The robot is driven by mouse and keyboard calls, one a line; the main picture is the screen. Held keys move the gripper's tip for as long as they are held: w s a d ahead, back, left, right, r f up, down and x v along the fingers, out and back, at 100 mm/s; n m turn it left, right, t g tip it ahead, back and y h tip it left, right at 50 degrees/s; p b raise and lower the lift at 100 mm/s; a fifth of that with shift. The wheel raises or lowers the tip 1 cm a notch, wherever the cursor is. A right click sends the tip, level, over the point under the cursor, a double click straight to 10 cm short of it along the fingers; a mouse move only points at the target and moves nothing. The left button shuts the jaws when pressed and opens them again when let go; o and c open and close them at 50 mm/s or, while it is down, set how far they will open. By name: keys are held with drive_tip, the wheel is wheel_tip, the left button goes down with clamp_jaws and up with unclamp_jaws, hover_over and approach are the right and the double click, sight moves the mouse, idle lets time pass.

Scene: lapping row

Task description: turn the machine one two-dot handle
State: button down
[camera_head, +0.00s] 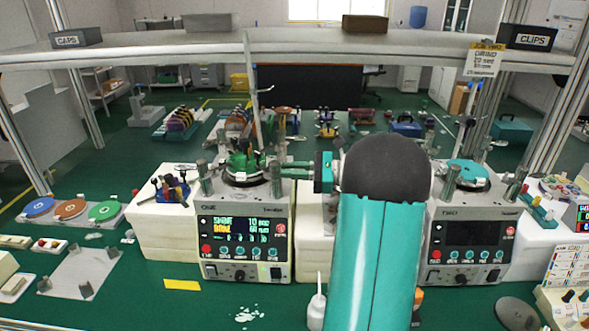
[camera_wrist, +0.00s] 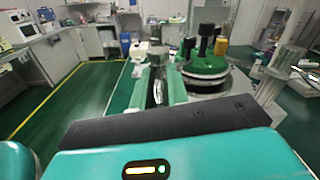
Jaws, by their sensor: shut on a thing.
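Machine one (camera_head: 245,246) is the white unit left of centre, with a lit screen and a round plate with green parts (camera_head: 243,165) on top. A metal post-like handle (camera_head: 276,182) stands at the right of its top. My gripper (camera_head: 281,168) reaches in from the right with its fingers at this handle. In the wrist view, the pale green fingers (camera_wrist: 159,88) are shut around the upright metal handle (camera_wrist: 158,62), beside the round plate (camera_wrist: 205,70). I cannot make out any dots on it. Another metal post (camera_head: 201,171) stands at the machine's left.
Machine two (camera_head: 464,245), with a dark screen, stands to the right, partly behind my arm. A white bottle (camera_head: 316,305) stands in front. A shelf beam (camera_head: 290,48) crosses above.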

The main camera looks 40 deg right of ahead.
drive_tip(key=shift+w+a+r, duration=0.1)
drive_tip(key=shift+w+a, duration=0.4)
drive_tip(key=shift+w, duration=0.05)
drive_tip(key=shift+n+y, duration=0.3)
drive_tip(key=shift+g, duration=0.3)
drive_tip(key=c, duration=1.5)
unclamp_jaws()
drive_tip(key=shift+d, duration=0.1)
drive_tip(key=shift+o, duration=0.6)
drive_tip(key=shift+a, duration=0.25)
drive_tip(key=v, duration=0.8)
drive_tip(key=shift+d, duration=0.1)
drive_tip(key=shift+c, duration=0.3)
